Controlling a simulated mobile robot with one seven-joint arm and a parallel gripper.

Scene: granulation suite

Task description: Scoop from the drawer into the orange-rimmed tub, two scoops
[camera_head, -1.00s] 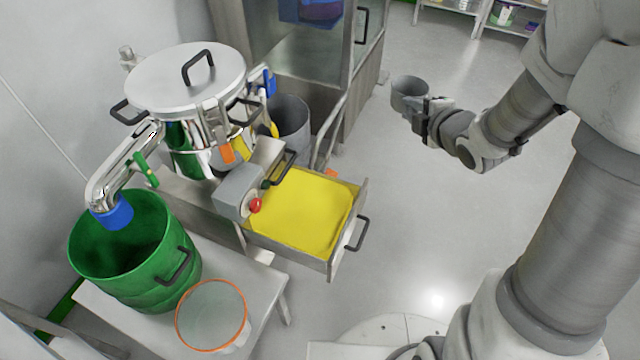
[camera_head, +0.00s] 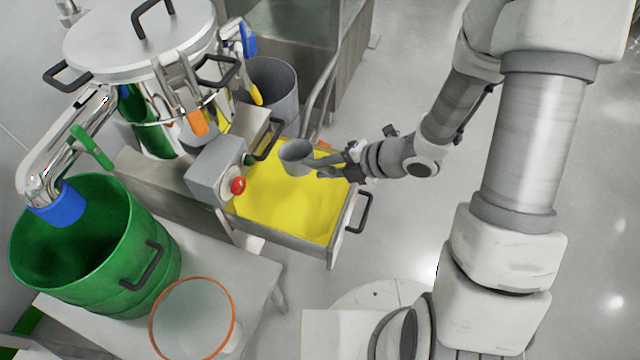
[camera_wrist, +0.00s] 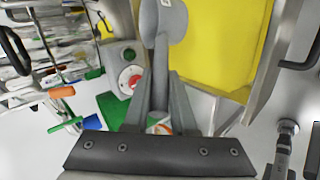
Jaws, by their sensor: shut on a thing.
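My gripper (camera_head: 352,163) is shut on the handle of a grey scoop (camera_head: 296,157). The scoop is over the far right part of the open drawer (camera_head: 334,249), which holds yellow material (camera_head: 285,205). In the wrist view the scoop (camera_wrist: 163,20) extends forward from my gripper (camera_wrist: 160,110), with yellow material behind it. I cannot tell whether the scoop touches the material or holds any. The orange-rimmed tub (camera_head: 234,322) stands on the table at the bottom left of the head view. It is translucent, and I see no yellow in it.
A green drum (camera_head: 150,235) with a blue-ended spout above it stands left of the tub. A grey box with a red button (camera_head: 238,186) sits at the drawer's left edge. A lidded steel vessel (camera_head: 140,35) and a grey bin (camera_head: 270,90) stand behind.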

